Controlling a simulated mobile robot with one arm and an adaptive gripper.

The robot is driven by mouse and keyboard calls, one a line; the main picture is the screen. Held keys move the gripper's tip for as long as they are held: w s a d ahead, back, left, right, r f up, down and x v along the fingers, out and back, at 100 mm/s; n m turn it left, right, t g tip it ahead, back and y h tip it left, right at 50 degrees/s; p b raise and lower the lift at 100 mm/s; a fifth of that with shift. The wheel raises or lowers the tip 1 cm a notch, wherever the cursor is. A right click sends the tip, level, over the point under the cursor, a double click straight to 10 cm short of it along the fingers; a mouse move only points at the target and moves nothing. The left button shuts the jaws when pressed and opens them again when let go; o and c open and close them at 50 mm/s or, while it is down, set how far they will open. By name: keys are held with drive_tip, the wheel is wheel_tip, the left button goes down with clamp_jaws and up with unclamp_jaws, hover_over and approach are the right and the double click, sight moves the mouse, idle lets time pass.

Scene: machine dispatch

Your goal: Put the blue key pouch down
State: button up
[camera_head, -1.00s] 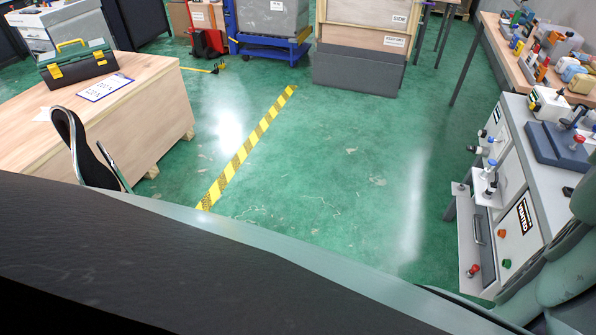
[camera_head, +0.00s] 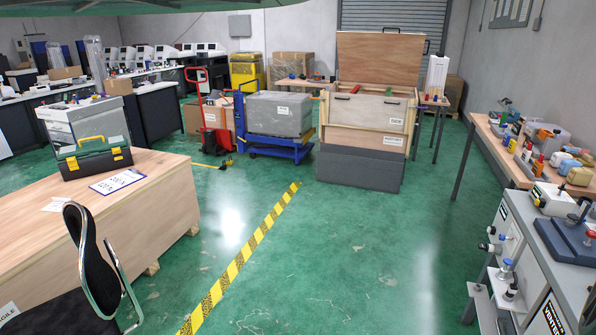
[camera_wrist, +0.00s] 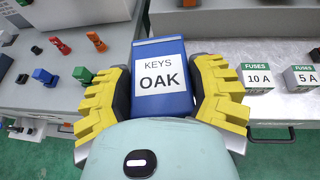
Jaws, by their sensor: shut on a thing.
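The blue key pouch (camera_wrist: 163,102) is in the wrist view, with a white label reading KEYS OAK facing the camera. My gripper (camera_wrist: 165,85) has its two yellow ribbed fingers closed on the pouch's left and right sides. The pouch is held above or in front of a grey worktop (camera_wrist: 288,108); I cannot tell whether it touches anything below. In the head view neither the pouch nor my gripper shows.
In the head view, a wooden crate (camera_head: 150,215) stands left, a grey machine bench (camera_head: 510,250) right, with open green floor between.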

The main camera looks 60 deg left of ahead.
drive_tip(key=w+a+r+n+t+y, duration=0.3)
drive_tip(key=w+a+r+n+y, duration=0.15)
drive_tip(key=a+r, duration=0.35)
drive_tip(key=a+r+n+t+y, duration=0.15)
drive_tip(key=a+n+y, duration=0.35)
drive_tip(key=a, duration=1)
wheel_tip(320, 180, up, 32)
drive_tip(key=p, duration=3.1)
drive_tip(key=shift+s+f, duration=0.25)
drive_tip(key=shift+s, duration=0.15)
drive_tip(key=shift+a+g, duration=0.1)
drive_tip(key=shift+g, duration=0.15)
